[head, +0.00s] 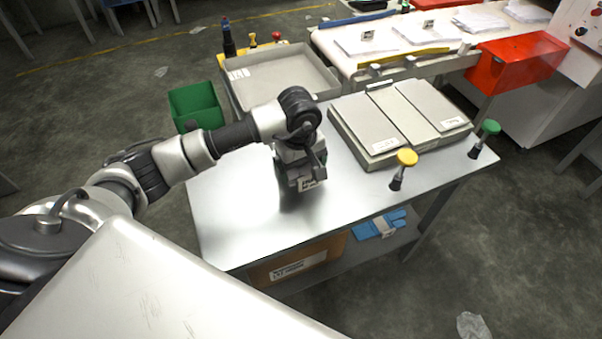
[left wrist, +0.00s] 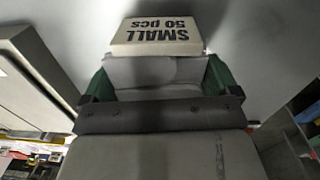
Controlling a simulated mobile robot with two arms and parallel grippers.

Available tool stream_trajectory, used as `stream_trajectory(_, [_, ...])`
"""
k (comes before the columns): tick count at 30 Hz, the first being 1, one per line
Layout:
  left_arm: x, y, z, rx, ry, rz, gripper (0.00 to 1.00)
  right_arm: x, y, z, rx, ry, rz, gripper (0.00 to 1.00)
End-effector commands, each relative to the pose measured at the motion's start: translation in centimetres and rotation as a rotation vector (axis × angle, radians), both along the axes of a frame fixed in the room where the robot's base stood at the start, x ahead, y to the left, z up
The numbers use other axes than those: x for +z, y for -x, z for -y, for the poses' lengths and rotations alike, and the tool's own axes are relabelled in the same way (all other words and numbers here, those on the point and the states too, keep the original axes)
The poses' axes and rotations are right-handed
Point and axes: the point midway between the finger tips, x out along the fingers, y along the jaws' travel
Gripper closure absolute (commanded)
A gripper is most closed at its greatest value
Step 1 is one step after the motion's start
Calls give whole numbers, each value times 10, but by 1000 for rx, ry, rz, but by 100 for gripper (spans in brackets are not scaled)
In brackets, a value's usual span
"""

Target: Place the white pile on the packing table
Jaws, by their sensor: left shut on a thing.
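My left gripper (head: 298,168) is over the middle of the bare steel table top (head: 245,220), which looks like the packing table. It is shut on a small white pile (head: 311,184), mostly hidden by the gripper in the head view. In the left wrist view the white pile (left wrist: 158,36) carries the print "SMALL 50 pcs" and sits between the green fingers of the left gripper (left wrist: 157,80). The pile is at or close to the table top; I cannot tell whether it touches. My right gripper is not in view.
A grey two-part tray (head: 400,118) stands right of my gripper, with a yellow-topped stamp (head: 403,168) and a green-topped stamp (head: 484,138) nearby. A large grey tray (head: 235,97) and a green bin (head: 196,106) are behind. The front left of the table is clear.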

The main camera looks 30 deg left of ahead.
Motion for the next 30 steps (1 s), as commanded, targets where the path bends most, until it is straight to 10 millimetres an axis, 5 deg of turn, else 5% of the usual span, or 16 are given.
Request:
stream_trajectory(9, [-38, 1, 1, 0, 1, -3, 33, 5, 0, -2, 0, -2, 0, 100])
stream_trajectory(19, [-43, 0, 0, -1, 1, -1, 33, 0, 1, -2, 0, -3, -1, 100])
stream_trajectory(20, [-42, 0, 0, -1, 1, -1, 8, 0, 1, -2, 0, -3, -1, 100])
stream_trajectory(21, [-41, 0, 0, -1, 1, -1, 2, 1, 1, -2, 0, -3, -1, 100])
stream_trajectory(30, [-40, 1, 0, 0, 0, -2, 0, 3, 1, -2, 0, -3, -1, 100])
